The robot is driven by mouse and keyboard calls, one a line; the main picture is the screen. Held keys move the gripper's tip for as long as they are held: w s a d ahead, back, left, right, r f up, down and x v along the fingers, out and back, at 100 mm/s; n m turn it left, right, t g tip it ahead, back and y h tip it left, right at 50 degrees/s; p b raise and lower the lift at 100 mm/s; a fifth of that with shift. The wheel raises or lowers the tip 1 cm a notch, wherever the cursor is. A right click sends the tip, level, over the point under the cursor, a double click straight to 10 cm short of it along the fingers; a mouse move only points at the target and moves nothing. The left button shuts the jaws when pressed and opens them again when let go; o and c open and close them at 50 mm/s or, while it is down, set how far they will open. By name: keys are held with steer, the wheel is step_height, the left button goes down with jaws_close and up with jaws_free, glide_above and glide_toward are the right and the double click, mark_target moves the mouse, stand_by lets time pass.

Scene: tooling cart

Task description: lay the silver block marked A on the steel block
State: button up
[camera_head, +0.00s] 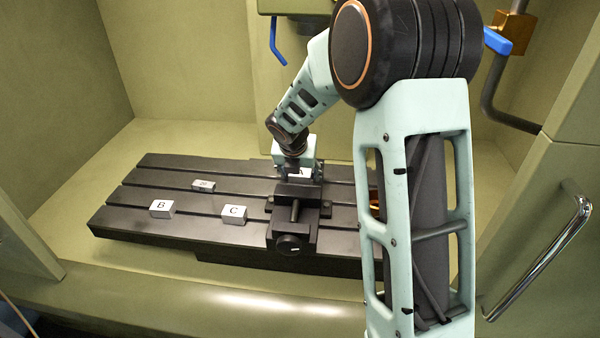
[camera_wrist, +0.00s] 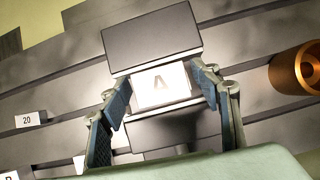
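The silver block marked A (camera_wrist: 162,84) sits between the two dark jaws of a vise in the wrist view. In the head view its pale top (camera_head: 299,173) shows just below my gripper (camera_head: 297,166). In the wrist view my gripper (camera_wrist: 162,82) has one finger on each side of block A, close to its side faces. I cannot tell whether the pads touch it. A small grey block marked 20 (camera_head: 203,186), which looks like the steel block, lies flat on the slotted table to the left. It also shows at the left of the wrist view (camera_wrist: 29,120).
The dark vise (camera_head: 292,222) stands on the slotted table (camera_head: 128,216). Silver blocks marked B (camera_head: 161,208) and C (camera_head: 234,215) lie left of the vise. A copper-coloured ring (camera_wrist: 300,72) lies to the right. Table surface around block 20 is free.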

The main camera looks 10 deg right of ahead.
steer(key=shift+s+r, duration=0.1)
steer(key=shift+r, duration=0.4)
steer(key=p+v, duration=0.1)
steer(key=v, duration=1)
steer(key=shift+s+a+r, duration=0.1)
steer(key=shift+a+r, duration=0.05)
